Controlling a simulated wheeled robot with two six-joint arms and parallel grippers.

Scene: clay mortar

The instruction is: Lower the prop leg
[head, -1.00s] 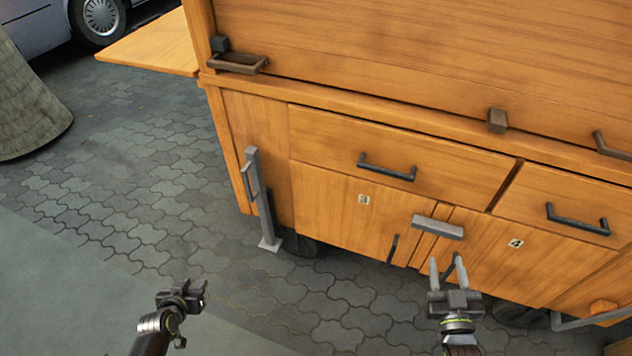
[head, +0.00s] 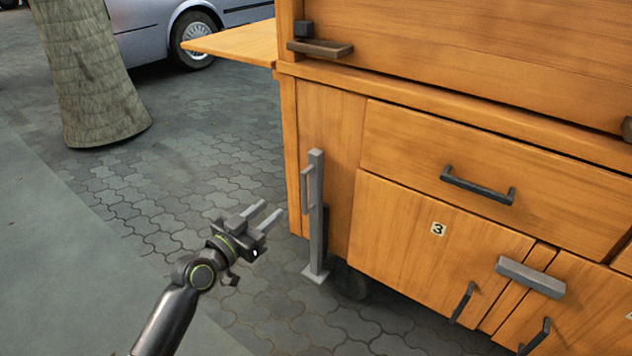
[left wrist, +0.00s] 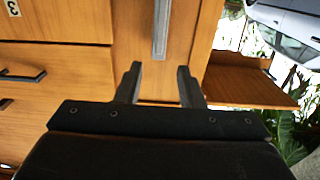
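The prop leg (head: 317,215) is a grey upright bar with a flat foot plate and a side handle (head: 306,189). It stands at the left end of the wooden cart, its foot at paving level. In the left wrist view the leg (left wrist: 161,28) shows upside down at the top, ahead of the fingers. My left gripper (head: 268,215) is open and empty, to the left of the leg and apart from it, with its fingers pointing toward the cart. It also shows in the left wrist view (left wrist: 160,85). My right gripper is out of view.
The wooden cart (head: 395,225) fills the right side, with a drawer handle (head: 478,187), door handles and a grey latch bar (head: 531,277). A side shelf (head: 235,43) juts out at upper left. A tree trunk (head: 95,80) and car (head: 150,30) stand behind. Paving to the left is clear.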

